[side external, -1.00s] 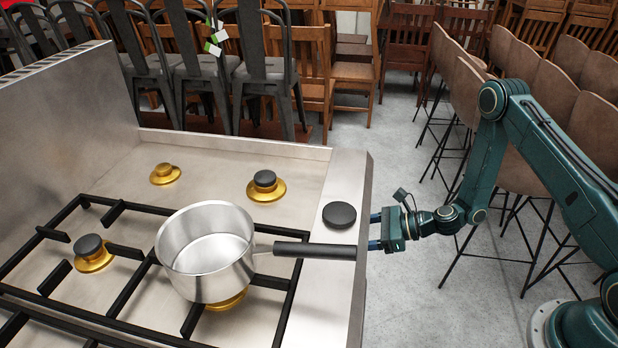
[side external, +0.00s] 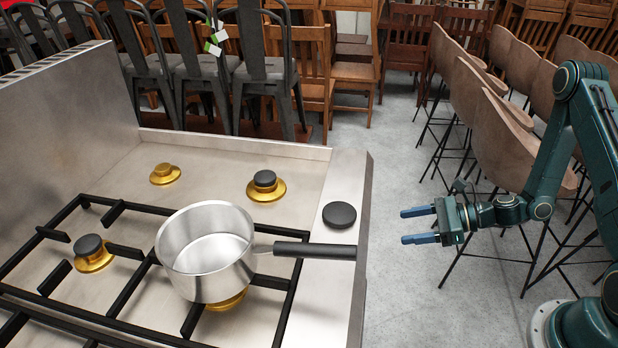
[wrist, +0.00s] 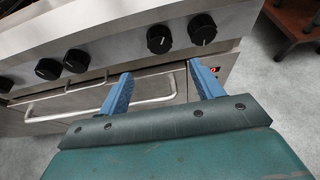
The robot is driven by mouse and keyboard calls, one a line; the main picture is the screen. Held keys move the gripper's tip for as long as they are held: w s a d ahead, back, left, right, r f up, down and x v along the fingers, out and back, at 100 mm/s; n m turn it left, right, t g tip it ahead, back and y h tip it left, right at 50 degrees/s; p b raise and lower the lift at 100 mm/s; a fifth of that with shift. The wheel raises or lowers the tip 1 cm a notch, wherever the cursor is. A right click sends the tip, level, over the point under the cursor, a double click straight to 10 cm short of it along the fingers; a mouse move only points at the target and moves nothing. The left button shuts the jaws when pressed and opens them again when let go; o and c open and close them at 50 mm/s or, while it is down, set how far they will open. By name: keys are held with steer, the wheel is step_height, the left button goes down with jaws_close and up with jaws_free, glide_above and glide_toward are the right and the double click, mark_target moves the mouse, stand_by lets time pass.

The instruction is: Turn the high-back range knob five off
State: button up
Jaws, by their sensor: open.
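The steel range (side external: 330,180) has several black knobs on its front panel, seen only in the wrist view. The rightmost knob (wrist: 202,29) has a pale mark on its face. Another knob (wrist: 160,39) sits just left of it. Three more sit further left, one of them a knob (wrist: 76,61). I see no numbers, so which is five I cannot tell for sure. My gripper (side external: 404,226) is open and empty, clear of the range's front. In the wrist view its blue fingers (wrist: 160,70) point toward the panel, below the two right knobs.
A saucepan (side external: 205,250) stands on the black grate, its handle (side external: 315,250) reaching over the front ledge. A black disc (side external: 339,215) lies on that ledge. An oven handle (wrist: 100,100) runs below the knobs. Brown stools (side external: 500,130) stand behind my arm.

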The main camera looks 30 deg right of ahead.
steer(key=s+a+r+n+g+h, duration=0.2)
steer(key=s+r+n+g+h, duration=0.1)
steer(key=r+n, duration=0.6)
steer(key=s+a+r+n+g+h, duration=0.2)
steer(key=s+r+n, duration=0.4)
steer(key=r+n, duration=0.4)
steer(key=shift+s+r+n+g+h, duration=0.2)
steer(key=shift+n+g+h, duration=0.5)
steer(key=shift+n, duration=0.6)
stand_by(0.6)
steer(key=shift+f, duration=0.2)
